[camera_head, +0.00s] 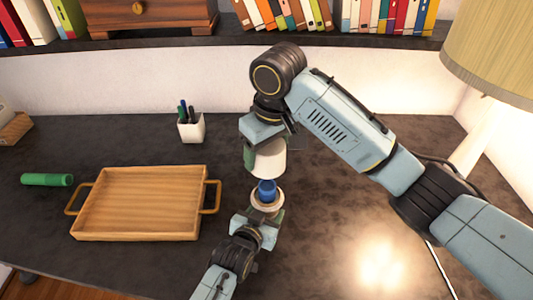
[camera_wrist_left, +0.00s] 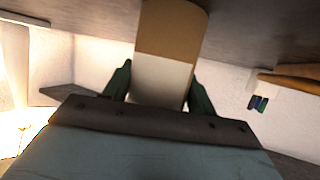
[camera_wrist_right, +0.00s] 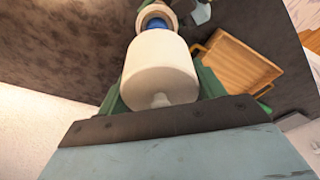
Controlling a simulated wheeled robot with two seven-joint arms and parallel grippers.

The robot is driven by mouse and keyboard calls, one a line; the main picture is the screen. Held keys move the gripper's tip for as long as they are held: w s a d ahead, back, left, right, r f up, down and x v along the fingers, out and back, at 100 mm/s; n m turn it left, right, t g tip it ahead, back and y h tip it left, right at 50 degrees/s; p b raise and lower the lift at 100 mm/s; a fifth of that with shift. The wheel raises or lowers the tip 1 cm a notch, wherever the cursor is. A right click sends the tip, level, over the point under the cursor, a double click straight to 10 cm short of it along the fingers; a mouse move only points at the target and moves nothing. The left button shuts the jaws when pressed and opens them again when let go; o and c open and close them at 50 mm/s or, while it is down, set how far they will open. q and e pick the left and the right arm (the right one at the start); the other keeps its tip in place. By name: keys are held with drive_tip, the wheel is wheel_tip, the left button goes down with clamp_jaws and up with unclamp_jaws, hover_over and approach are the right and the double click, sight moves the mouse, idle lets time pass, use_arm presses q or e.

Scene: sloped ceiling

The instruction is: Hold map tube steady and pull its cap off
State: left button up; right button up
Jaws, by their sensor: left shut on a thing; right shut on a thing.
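The white cap (camera_head: 269,160) is in my right gripper (camera_head: 262,148), whose green fingers are shut on its sides. It fills the middle of the right wrist view (camera_wrist_right: 160,68). Below it, the map tube stands upright with its pale rim (camera_head: 267,205) facing up and a blue roll (camera_head: 266,190) sticking out of its mouth. The cap appears just above the blue roll, with the roll's top end showing. My left gripper (camera_head: 265,216) is shut around the tube's side. The left wrist view shows the tan and white tube (camera_wrist_left: 165,75) between its fingers.
A wooden tray (camera_head: 140,203) with two handles lies left of the tube. A green cylinder (camera_head: 47,180) lies farther left. A white pen cup (camera_head: 190,128) stands behind. A lamp (camera_head: 490,50) is at right, and a shelf with books (camera_head: 290,15) runs along the back.

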drive_tip(key=shift+r, duration=2.35)
use_arm(q)
drive_tip(key=o, duration=1.1)
drive_tip(key=v, duration=1.2)
drive_tip(key=shift+a, duration=0.15)
